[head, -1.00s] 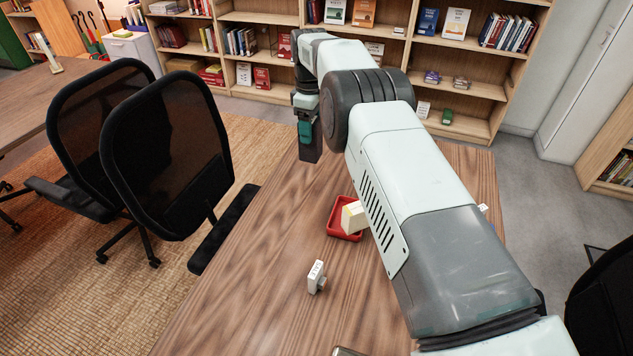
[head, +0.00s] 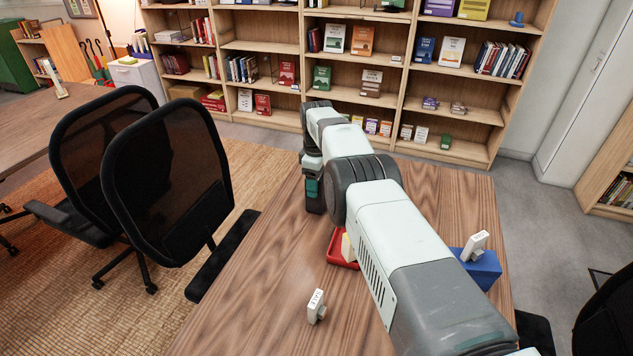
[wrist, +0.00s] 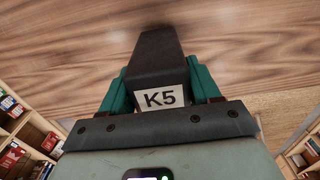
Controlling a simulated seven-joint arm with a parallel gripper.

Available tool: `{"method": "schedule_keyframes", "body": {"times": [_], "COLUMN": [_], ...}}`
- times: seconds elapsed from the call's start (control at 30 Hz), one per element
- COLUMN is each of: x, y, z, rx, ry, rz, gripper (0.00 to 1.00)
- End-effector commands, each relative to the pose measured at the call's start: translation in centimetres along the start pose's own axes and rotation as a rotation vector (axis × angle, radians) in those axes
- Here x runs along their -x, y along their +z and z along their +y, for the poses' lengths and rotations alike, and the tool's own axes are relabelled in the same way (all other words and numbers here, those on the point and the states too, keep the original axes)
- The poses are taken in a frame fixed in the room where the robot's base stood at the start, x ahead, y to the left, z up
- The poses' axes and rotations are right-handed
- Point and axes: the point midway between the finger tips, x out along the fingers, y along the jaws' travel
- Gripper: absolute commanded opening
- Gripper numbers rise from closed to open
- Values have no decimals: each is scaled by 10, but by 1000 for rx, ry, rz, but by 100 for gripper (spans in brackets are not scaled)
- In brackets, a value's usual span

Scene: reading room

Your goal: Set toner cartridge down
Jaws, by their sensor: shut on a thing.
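The toner cartridge is a dark, long block with a white "K5" label. In the wrist view the cartridge (wrist: 155,55) sits between the teal fingers of my gripper (wrist: 160,85), which is shut on it. In the head view my gripper (head: 313,188) points down over the far left part of the wooden table (head: 265,290), and the cartridge (head: 316,206) shows as a dark end below it. A dark shadow lies on the wood at the cartridge's far end. I cannot tell whether the cartridge touches the table.
A red tray (head: 336,256) with a pale yellow block (head: 347,246) is partly hidden by my arm. A small white tag stand (head: 316,306) is nearer. A blue box (head: 484,268) with a white tag stands at right. Black chairs (head: 170,180) line the left edge; bookshelves are behind.

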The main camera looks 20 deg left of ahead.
Motion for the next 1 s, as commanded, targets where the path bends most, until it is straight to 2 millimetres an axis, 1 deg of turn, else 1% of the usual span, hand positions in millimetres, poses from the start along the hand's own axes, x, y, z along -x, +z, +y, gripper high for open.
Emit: {"method": "schedule_keyframes", "body": {"times": [0.13,0.27,0.3,0.43,0.47,0.77,0.87,1.0], "x": [2,-2,-2,-2,-2,0,8,30], "y": [0,0,0,0,0,0,0,0], "z": [0,0,0,0,0,0,1,1], "rx": [0,0,0,0,0,0,0,0], "ry": [2,2,1,1,1,1,2,3], "rz": [1,1,1,0,0,1,1,2], "gripper": [18,18,65,85,87,87,87,87]}}
